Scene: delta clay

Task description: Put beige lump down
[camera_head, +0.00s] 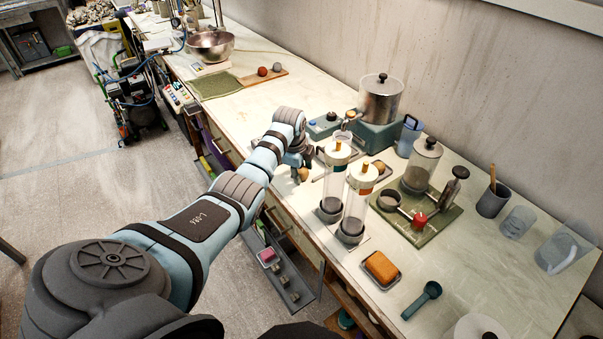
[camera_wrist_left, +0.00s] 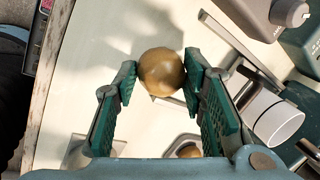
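The beige lump (camera_wrist_left: 161,71), a round tan-brown ball, sits between the fingertips of my left gripper (camera_wrist_left: 160,76) in the left wrist view. Both green finger pads touch its sides, so the gripper looks shut on it. In the head view the lump (camera_head: 303,174) shows at the end of my left gripper (camera_head: 300,164), over the near-left edge of the worktop. I cannot tell how high it is above the surface. A second tan ball (camera_wrist_left: 188,151), partly hidden by my gripper, lies on a small tray. My right gripper is in neither view.
Two clear cylinders (camera_head: 357,202) stand close right of my gripper. Behind are a metal pot (camera_head: 380,98) and a small tray (camera_head: 382,177). A green tray (camera_head: 437,222) with tools lies right.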

